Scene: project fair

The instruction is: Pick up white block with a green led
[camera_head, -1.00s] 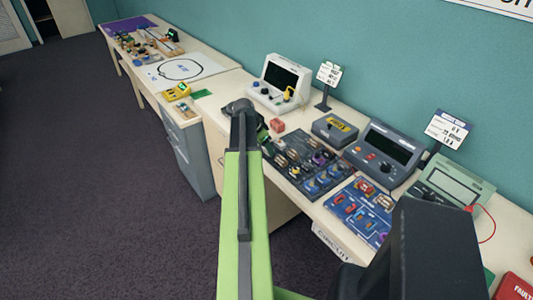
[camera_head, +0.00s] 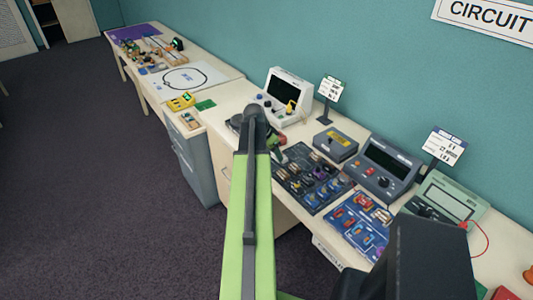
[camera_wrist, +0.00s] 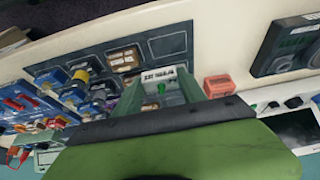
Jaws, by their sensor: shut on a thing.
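A white block with a green LED (camera_wrist: 158,76) shows between the green fingers of my gripper (camera_wrist: 160,88) in the wrist view. The fingers are shut on it, one on each side. Dark lettering shows on its white face. Behind it lies the dark board of modules (camera_wrist: 180,44); I cannot tell how far the block is above it. In the head view my arm hides the block and most of the gripper, at the left end of the dark board (camera_head: 308,205).
A red block (camera_wrist: 219,86) lies on the table beside my gripper. A white oscilloscope (camera_head: 289,95), a grey box (camera_head: 336,143) and a dark meter (camera_head: 384,168) stand behind. A blue board (camera_head: 356,228) lies to the right. Open floor (camera_head: 110,200) is at left.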

